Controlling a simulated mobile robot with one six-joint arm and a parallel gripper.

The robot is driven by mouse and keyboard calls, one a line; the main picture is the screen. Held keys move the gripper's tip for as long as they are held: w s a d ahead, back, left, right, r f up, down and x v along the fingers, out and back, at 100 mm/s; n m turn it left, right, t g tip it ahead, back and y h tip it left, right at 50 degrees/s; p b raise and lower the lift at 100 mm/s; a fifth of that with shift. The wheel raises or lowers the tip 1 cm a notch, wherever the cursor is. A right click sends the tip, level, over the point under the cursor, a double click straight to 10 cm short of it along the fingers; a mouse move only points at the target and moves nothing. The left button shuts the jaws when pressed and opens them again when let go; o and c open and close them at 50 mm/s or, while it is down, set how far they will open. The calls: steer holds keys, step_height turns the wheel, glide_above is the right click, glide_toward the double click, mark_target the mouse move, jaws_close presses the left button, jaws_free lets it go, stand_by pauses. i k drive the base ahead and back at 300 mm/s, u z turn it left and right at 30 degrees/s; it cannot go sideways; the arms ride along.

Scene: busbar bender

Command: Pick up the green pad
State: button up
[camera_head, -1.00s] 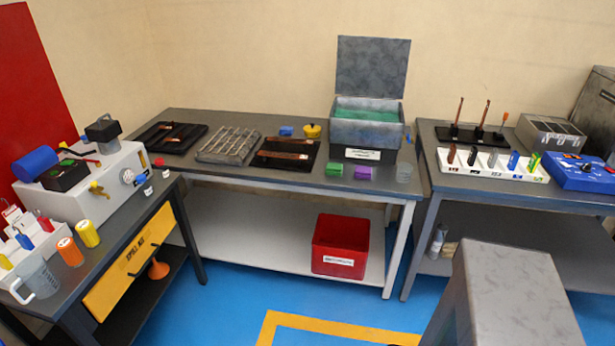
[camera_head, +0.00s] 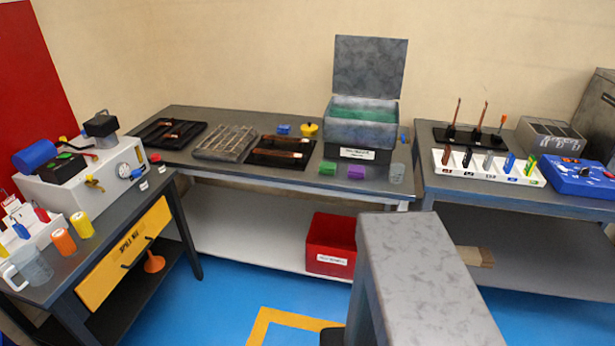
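A small green pad (camera_head: 328,168) lies on the grey middle table (camera_head: 228,172), near its front edge. It is just left of a purple pad (camera_head: 356,172) and in front of the grey open-lidded box (camera_head: 362,130). A blue pad (camera_head: 284,129) lies farther back on the same table. My gripper is not in view. A large grey mottled block shape, likely part of my own arm or body, rises from the bottom of the picture, right of centre, below the table edge.
A clear cup (camera_head: 397,173) stands right of the purple pad. A black tray with copper bars (camera_head: 282,151) lies left of the green pad. A yellow round item (camera_head: 309,130) sits behind. A red bin (camera_head: 331,245) stands on the lower shelf. Blue floor is open at left.

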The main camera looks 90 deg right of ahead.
mark_target(325, 167)
steer(key=u, duration=0.6)
steer(key=k, duration=2.75)
steer(key=z, duration=0.6)
